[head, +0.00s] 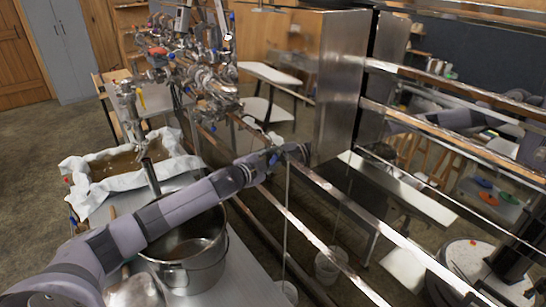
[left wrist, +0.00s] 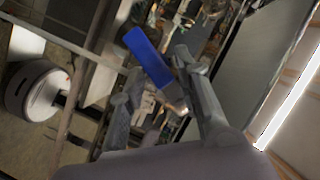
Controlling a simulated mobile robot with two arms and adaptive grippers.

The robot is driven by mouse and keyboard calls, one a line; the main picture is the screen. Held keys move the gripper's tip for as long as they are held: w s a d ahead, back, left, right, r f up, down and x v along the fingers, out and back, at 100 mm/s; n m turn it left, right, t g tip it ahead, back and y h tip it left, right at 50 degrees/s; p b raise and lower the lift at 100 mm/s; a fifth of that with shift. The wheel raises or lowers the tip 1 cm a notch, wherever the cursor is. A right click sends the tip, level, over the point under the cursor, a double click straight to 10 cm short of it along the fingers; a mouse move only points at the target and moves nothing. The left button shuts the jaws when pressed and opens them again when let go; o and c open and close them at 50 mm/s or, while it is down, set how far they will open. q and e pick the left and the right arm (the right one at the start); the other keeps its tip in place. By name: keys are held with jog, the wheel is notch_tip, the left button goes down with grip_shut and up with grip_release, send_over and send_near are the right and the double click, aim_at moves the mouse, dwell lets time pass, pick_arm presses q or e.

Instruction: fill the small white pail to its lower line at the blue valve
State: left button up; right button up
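The blue valve handle (left wrist: 148,54) shows large in the left wrist view, slanting down towards the gap between my fingers. In the head view only a small blue bit of it (head: 275,157) shows by my gripper. My left gripper (head: 280,152) is at the valve beside the steel rail. In the left wrist view the fingers of my left gripper (left wrist: 165,108) are apart, with the handle's lower end between or just beyond them; I cannot tell if they touch it. A white pail (head: 329,266) stands low beyond the rail, partly hidden by it. My right gripper is not in view.
A large steel pot (head: 190,265) stands under my left arm on a pale table. A cloth-lined box (head: 130,165) of brown liquid is behind it. Another white vessel (head: 286,292) shows at the bottom edge. Long steel rails (head: 330,190) cross the right side.

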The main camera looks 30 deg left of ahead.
pick_arm(q)
jog(key=shift+o, duration=0.6)
jog(key=shift+r, duration=0.2)
jog(key=shift+o, duration=0.3)
jog(key=shift+w+d+r, duration=0.1)
jog(key=shift+d, duration=0.1)
jog(key=shift+a, duration=0.2)
jog(key=shift+s, duration=0.25)
jog(key=v, duration=1.1)
jog(key=shift+s+d, duration=0.4)
jog(key=shift+d, duration=0.05)
